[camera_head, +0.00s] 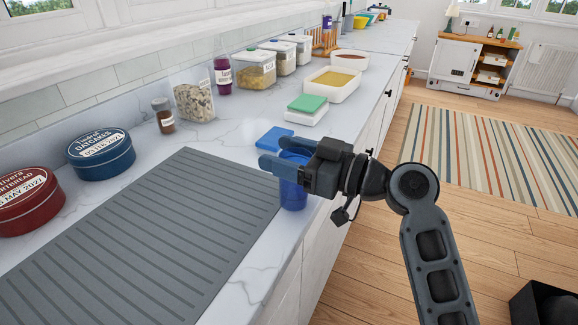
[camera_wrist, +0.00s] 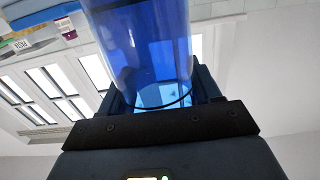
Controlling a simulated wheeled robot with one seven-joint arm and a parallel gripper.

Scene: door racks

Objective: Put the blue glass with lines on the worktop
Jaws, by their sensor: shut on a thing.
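The blue glass (camera_head: 293,193) is at the front edge of the marble worktop (camera_head: 225,140), in the head view. My gripper (camera_head: 284,166) is shut on it, with the fingers around its upper part. In the wrist view the translucent blue glass (camera_wrist: 145,45) fills the upper middle, between the fingers. The glass looks upright. I cannot tell whether its base touches the worktop, and I cannot make out lines on it.
A grey ribbed mat (camera_head: 140,240) lies left of the glass. A blue lid (camera_head: 274,138) and a green-lidded box (camera_head: 307,109) are just behind. Blue (camera_head: 101,155) and red (camera_head: 28,200) tins stand at the left. The worktop's front edge is close by.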

